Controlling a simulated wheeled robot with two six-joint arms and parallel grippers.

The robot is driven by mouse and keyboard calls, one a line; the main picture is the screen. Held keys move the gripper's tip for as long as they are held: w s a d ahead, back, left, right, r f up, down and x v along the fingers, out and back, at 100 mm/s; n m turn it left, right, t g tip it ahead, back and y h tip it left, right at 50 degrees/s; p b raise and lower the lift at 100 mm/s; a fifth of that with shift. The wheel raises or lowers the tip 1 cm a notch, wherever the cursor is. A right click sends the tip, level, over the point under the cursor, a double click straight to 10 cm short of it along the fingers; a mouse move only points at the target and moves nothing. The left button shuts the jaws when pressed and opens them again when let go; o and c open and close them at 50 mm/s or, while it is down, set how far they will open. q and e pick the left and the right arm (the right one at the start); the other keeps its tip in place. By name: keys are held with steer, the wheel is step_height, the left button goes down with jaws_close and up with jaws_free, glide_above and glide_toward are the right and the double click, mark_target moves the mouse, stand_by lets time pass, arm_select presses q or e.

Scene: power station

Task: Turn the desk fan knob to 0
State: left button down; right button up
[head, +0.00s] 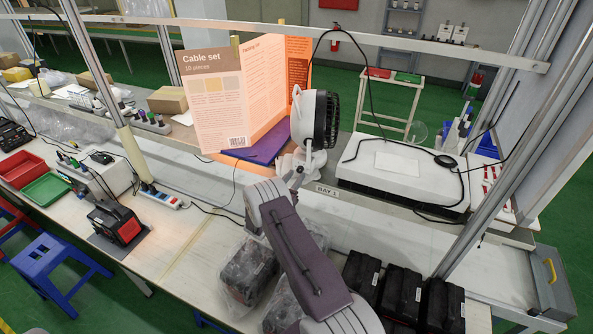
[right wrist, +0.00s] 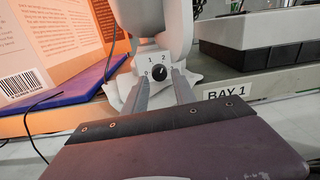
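The white desk fan (head: 301,117) with a dark grille stands on the shelf behind the bench, right of the orange card display. Its base shows close up in the right wrist view, with a small round black knob (right wrist: 160,72) on a white dial plate. The digits 1 and 2 show above the knob; a mark at its left is too small to read surely. My right gripper (right wrist: 159,87) is open, its two grey fingers on either side below the knob and pointing at it. Contact with the knob cannot be told. My left gripper is not in view.
The orange cable set display (head: 215,100) on a purple base (head: 262,145) stands close left of the fan. A white flat box (head: 400,172) and the BAY 1 label (right wrist: 227,92) are to the right. A black cable hangs above. Black bagged cases (head: 248,270) lie below my arm.

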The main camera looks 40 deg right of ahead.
steer(key=shift+x, duration=0.85)
steer(key=shift+c, duration=0.3)
jaws_close()
steer(key=n+b, duration=0.1)
steer(key=b, duration=0.1)
steer(key=n+b, duration=0.2)
steer(key=shift+f+n, duration=0.3)
steer(key=shift+f, duration=0.1)
steer(key=shift+r+n+b, duration=0.1)
steer(key=shift+n+b, duration=0.45)
steer(key=shift+n, duration=0.05)
steer(key=shift+r+n, duration=0.2)
steer(key=shift+n, duration=0.3)
